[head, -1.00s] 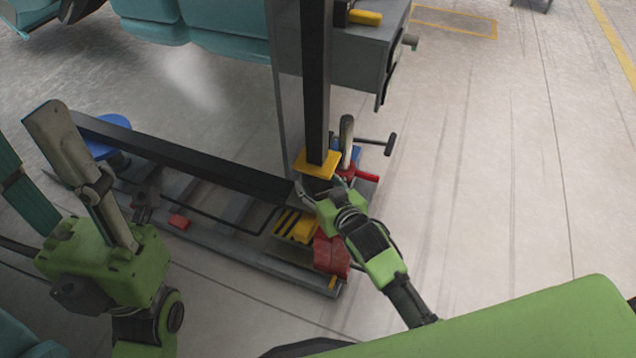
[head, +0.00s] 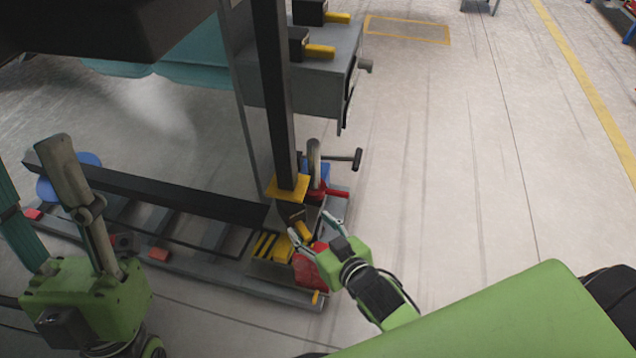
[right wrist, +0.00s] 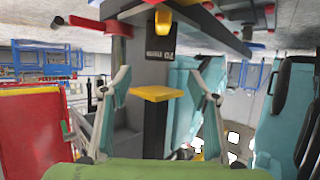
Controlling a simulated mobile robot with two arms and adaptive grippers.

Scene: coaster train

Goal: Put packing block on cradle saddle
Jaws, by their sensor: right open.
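A dark block with a small pale label (right wrist: 160,48), which I take to be the packing block, stands by the post's yellow plate. In the head view the dark block (head: 291,213) is just below the yellow plate (head: 287,187). Yellow and black striped pieces (head: 268,245) and a red part (head: 308,268) are beside its base; I cannot tell which is the cradle saddle, or if the block rests on it. My right gripper (head: 312,228) is open and empty, its fingers apart in front of the block.
A long dark beam (head: 150,188) lies over the low grey frame, left of the upright post (head: 272,90). A grey cabinet (head: 300,85) with yellow handles stands behind. A handle bar (head: 345,157) sticks out right of the post. Floor to the right is clear.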

